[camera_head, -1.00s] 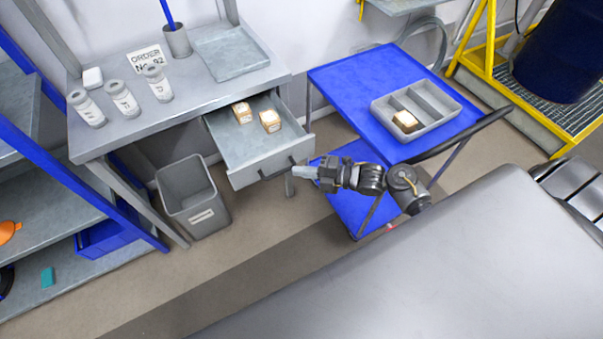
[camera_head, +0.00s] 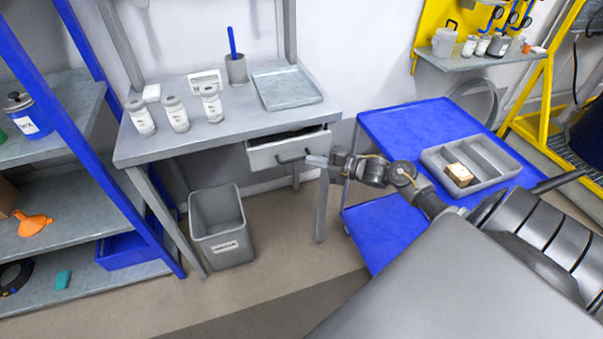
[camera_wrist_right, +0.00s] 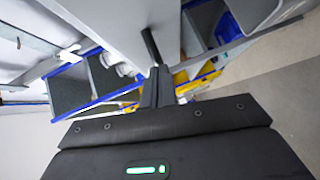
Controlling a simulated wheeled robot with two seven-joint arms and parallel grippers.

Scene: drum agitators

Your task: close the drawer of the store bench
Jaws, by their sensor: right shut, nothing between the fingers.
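The store bench (camera_head: 235,130) stands against the wall, with its grey drawer (camera_head: 262,158) under the top. The drawer stands a little open, with a narrow dark gap above its front. A dark bar handle (camera_head: 294,156) is on the drawer front. My right gripper (camera_head: 312,160) is shut and empty, its tip at the right end of the drawer front, close to the handle. In the right wrist view the closed fingers (camera_wrist_right: 156,85) point at a grey surface with a dark bar. I cannot tell whether they touch it. My left gripper is not in view.
A blue trolley (camera_head: 385,125) with a grey divided tray (camera_head: 490,175) stands right of the bench. Jars (camera_head: 177,115) and a flat tray (camera_head: 287,90) are on the bench top. A blue-framed shelf (camera_head: 110,150) is at the left.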

